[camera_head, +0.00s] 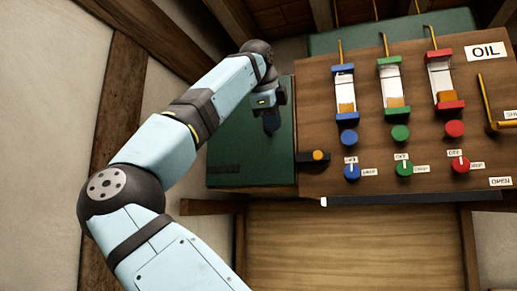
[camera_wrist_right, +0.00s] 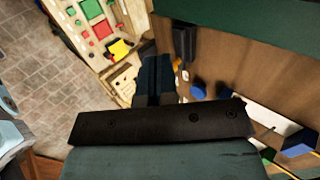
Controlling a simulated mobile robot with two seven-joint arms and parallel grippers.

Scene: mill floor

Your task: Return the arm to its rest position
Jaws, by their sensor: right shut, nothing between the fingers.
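My right arm (camera_head: 150,145) rises from the bottom of the head view and bends over toward the left side of the oil panel (camera_head: 375,175). My right gripper (camera_head: 271,125) hangs over the dark green surface (camera_head: 235,165) beside the panel, apart from the panel's knobs. Its dark fingers also show in the right wrist view (camera_wrist_right: 158,80), shut with nothing between them. My left gripper is not in view.
The panel carries blue (camera_head: 345,103), green (camera_head: 392,87) and red (camera_head: 441,80) framed oil gauges, with matching knobs and switches below. A small orange button (camera_head: 318,155) sits at its left edge. A yellow lever (camera_head: 488,105) stands at right. A wooden post (camera_head: 108,115) is at left.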

